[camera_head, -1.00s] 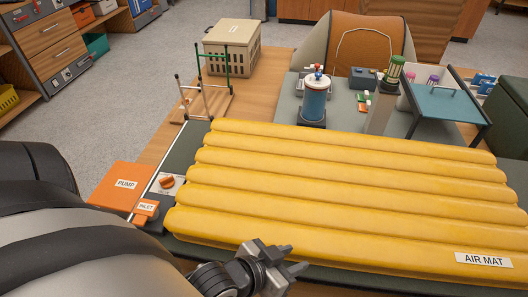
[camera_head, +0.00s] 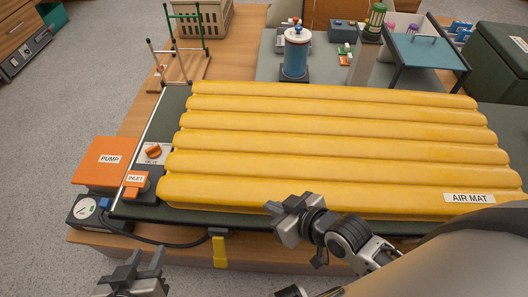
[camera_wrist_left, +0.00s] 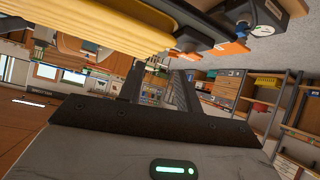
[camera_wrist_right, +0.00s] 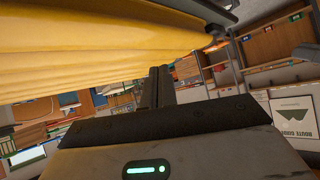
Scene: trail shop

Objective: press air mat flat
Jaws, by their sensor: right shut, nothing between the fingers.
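The yellow air mat (camera_head: 330,140) lies across the dark table mat, its long ribs full and rounded. Its "AIR MAT" label is at the near right corner. The orange pump (camera_head: 105,160), orange inlet (camera_head: 136,182) and orange valve knob (camera_head: 153,151) sit at its left end. My right gripper (camera_head: 279,215) is shut and empty at the mat's near edge; whether it touches is unclear. The mat's ribs fill the upper left of the right wrist view (camera_wrist_right: 90,50). My left gripper (camera_head: 146,262) is open and empty, in front of the table's near left edge.
A gauge box (camera_head: 86,211) with a hose stands at the near left corner. A yellow strap (camera_head: 220,250) hangs at the front edge. Behind the mat stand a blue canister (camera_head: 295,58), a lantern (camera_head: 375,22), a teal-topped stand (camera_head: 425,50) and a rod frame (camera_head: 185,50).

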